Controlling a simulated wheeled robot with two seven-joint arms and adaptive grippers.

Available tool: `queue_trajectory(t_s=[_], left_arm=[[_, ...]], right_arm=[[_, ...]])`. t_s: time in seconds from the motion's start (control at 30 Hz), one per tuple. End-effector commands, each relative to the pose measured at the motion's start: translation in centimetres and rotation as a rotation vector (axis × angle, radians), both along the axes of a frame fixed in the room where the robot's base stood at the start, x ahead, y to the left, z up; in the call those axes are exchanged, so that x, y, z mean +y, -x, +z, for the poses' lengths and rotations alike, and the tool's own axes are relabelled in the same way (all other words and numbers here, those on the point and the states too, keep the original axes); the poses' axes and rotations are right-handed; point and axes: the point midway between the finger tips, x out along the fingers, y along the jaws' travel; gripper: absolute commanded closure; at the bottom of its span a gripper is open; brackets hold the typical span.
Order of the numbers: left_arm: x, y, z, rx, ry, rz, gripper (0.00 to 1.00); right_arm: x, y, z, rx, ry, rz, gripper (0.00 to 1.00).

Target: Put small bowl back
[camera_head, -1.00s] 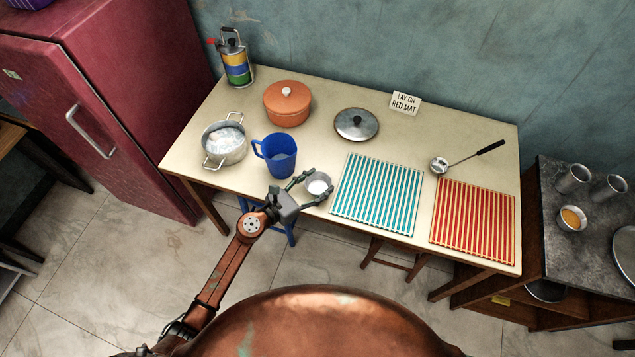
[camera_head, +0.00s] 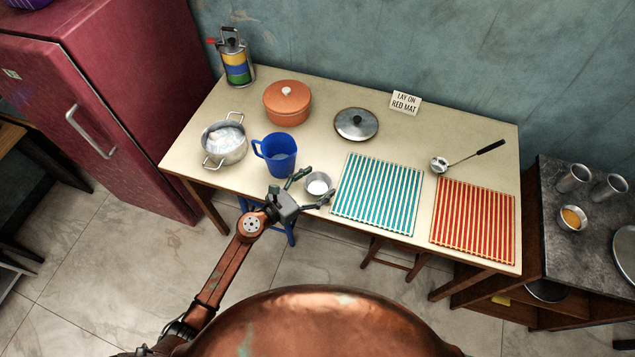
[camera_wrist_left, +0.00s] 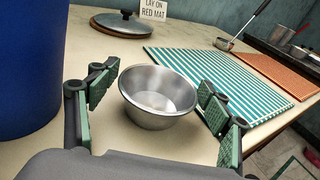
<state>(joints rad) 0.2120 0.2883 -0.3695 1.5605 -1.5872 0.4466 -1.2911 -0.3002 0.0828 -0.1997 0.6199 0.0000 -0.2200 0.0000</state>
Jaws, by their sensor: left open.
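The small metal bowl (camera_head: 318,184) stands upright on the table near its front edge, left of the teal striped mat (camera_head: 377,194). In the left wrist view the bowl (camera_wrist_left: 158,95) looks empty and sits between the spread fingers. My left gripper (camera_head: 311,186) is open, with a finger on either side of the bowl; in the left wrist view (camera_wrist_left: 152,110) gaps show between the pads and the bowl. My right gripper is not in view.
A blue jug (camera_head: 279,157) stands close to the bowl's left. A pot (camera_head: 224,143), an orange lidded pot (camera_head: 288,104), a loose lid (camera_head: 356,124), a ladle (camera_head: 468,157) and a red mat (camera_head: 473,221) are on the table. A sign (camera_head: 405,103) reads "LAY ON RED MAT".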

Motion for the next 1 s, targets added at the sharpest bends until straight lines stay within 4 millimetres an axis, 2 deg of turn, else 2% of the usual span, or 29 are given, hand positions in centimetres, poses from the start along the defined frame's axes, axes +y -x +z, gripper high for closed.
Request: queue_trajectory(t_s=[0.13, 0.4, 0.6, 0.77, 1.0], left_arm=[[1.4, 1.1, 0.4, 0.000, -0.002, 0.001, 0.27], [5.7, 5.0, 1.2, 0.001, -0.002, 0.002, 0.27], [8.0, 7.1, 1.8, 0.001, -0.001, 0.001, 0.27], [8.7, 7.8, 2.0, 0.001, -0.001, 0.000, 0.27], [8.9, 7.9, 2.1, 0.000, 0.000, 0.000, 0.27]], right_arm=[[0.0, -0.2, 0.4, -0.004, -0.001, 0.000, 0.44], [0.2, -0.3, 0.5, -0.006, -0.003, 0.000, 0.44], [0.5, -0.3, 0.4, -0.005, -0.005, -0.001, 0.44], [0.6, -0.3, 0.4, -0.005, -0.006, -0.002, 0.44], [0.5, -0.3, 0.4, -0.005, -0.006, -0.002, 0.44]])
